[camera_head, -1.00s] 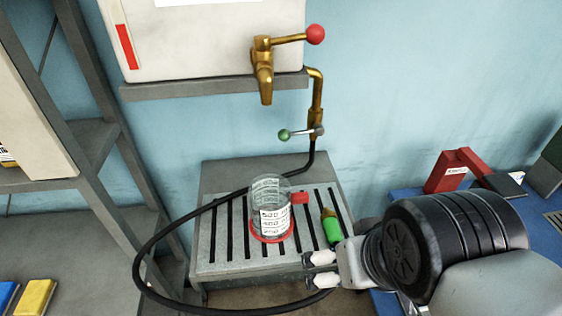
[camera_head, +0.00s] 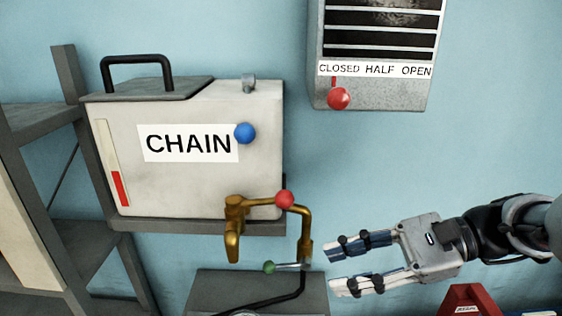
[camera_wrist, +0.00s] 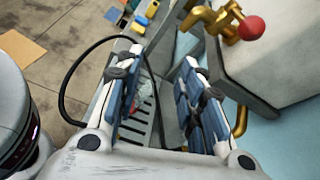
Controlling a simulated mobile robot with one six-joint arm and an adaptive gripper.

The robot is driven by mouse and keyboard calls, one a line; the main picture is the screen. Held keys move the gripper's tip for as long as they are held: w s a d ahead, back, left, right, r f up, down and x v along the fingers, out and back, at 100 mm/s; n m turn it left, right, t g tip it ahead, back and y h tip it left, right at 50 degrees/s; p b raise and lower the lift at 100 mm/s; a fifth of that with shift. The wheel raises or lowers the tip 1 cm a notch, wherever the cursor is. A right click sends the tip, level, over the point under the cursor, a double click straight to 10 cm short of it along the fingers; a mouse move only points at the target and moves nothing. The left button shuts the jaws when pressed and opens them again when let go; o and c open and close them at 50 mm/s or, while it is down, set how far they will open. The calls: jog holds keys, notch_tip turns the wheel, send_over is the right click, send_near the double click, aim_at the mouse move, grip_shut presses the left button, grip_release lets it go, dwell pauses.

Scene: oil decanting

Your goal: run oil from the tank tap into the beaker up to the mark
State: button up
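The white tank (camera_head: 190,187), labelled CHAIN, has a gauge with a red column at its left edge. Its brass tap (camera_head: 233,240) points down, and the red-ball lever (camera_head: 284,199) extends right. Both show at the top of the wrist view, the red ball (camera_wrist: 251,28) above the right finger. My gripper (camera_head: 333,269) is open and empty, right of the tap and lower than its lever. The glass beaker (camera_wrist: 147,97) is out of the head view; in the wrist view it shows partly between my fingers, on the slatted stand. Its oil level cannot be read.
A blue knob (camera_head: 245,133) is on the tank front. A vent box (camera_head: 372,95) with a red knob hangs upper right. A red object (camera_head: 468,302) stands below my arm. A black hose (camera_wrist: 70,75) loops beside the stand.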

aim_at(285, 200)
jog(key=w+d+r+m+t+y+p, duration=0.25)
jog(key=w+d+r+y, duration=0.2)
jog(key=d+r, duration=0.3)
jog(key=shift+m+h, duration=0.35)
jog(key=x, duration=0.5)
jog(key=b+x, duration=0.1)
jog(key=x, duration=0.5)
jog(key=f+x, duration=0.1)
jog(key=x, duration=0.5)
jog(key=shift+w+a, duration=0.15)
jog(key=shift+w, duration=0.15)
jog(key=shift+c, duration=0.6)
grip_shut()
